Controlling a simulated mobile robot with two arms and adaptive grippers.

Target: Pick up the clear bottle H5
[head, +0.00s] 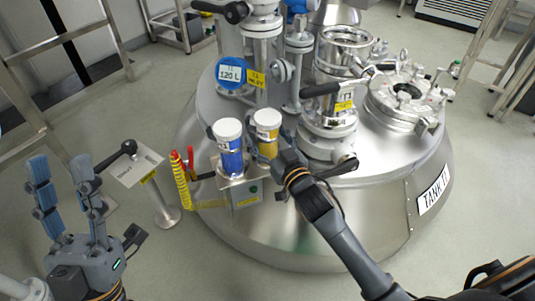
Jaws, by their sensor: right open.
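I cannot make out a clear bottle marked H5 in the head view. Two jars with white lids stand side by side on a metal box bracket (241,193) at the tank's front: a blue one (230,158) and a yellow one (266,147). My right gripper (279,140) is open, right beside the yellow jar; its fingers are partly hidden, and I cannot tell whether they touch the jar. My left gripper (66,192) is open and empty, fingers up, at the lower left, away from the jars.
The large steel tank (320,225) fills the middle, with pipes and valves on top. A yellow coiled hose (182,182) hangs left of the bracket. A sign post (160,200) stands near my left gripper. A ladder frame (22,105) stands at left.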

